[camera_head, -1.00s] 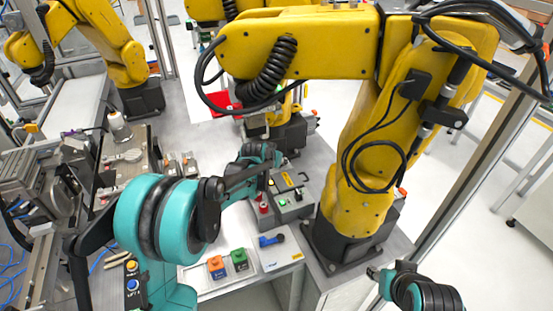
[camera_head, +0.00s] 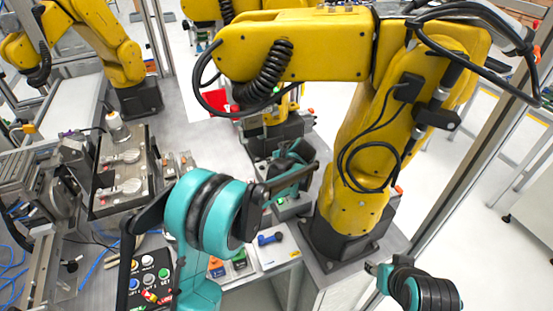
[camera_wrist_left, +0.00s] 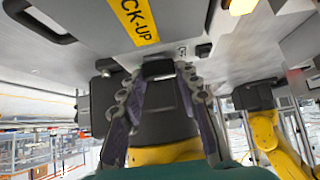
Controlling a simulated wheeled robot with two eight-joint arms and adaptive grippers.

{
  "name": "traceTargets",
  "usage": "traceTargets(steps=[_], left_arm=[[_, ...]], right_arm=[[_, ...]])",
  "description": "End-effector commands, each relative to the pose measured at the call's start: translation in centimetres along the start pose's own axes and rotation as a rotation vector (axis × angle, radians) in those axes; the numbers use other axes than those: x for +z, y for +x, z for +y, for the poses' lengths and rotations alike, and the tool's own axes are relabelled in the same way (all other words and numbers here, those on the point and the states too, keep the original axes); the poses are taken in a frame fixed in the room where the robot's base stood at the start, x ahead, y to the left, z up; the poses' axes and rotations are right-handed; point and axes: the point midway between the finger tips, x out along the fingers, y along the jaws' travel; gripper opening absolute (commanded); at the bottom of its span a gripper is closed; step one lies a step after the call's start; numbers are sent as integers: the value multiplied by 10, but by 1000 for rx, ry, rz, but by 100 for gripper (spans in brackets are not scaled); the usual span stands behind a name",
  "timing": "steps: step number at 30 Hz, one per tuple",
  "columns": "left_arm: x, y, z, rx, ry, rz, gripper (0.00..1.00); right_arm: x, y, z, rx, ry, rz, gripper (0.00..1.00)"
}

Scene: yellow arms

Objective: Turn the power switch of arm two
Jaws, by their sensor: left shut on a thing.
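The power switch shows in the left wrist view as a black knob (camera_wrist_left: 158,69) on a grey box (camera_wrist_left: 85,22) with a yellow label ending in "CK-UP". My left gripper (camera_wrist_left: 158,84) has its two fingers on either side of this knob and is shut on it. In the head view my left gripper (camera_head: 291,165) is over the small control box at the foot of the large yellow arm (camera_head: 362,150) and hides the knob. My right gripper (camera_head: 373,268) is at the lower right, away from the boxes; its jaws are too small to read.
The large yellow arm and its black cable loops stand just right of my left gripper. A blue handle (camera_head: 270,239), an orange block (camera_head: 216,267) and a green block (camera_head: 239,260) lie in front. A button panel (camera_head: 150,276) is at lower left.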

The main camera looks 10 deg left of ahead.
Motion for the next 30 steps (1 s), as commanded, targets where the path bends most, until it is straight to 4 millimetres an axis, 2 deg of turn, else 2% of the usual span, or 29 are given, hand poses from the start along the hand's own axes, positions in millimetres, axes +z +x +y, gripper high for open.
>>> traceTargets(steps=[17, 18, 19, 27, 30], left_arm=[[2, 0, 0, -23, -25, -6, 4], [2, 0, 0, -23, -25, -6, 38], [2, 0, 0, -23, -25, -5, 41], [1, 0, 0, -23, -24, -3, 41], [1, -7, 1, -22, -23, -3, 41]], right_arm=[[0, 0, 0, 0, 0, 0, 40], [0, 0, 0, 0, 0, 0, 40], [0, 0, 0, 0, 0, 0, 40], [0, 0, 0, 0, 0, 0, 40], [0, 0, 0, 0, 0, 0, 40]])
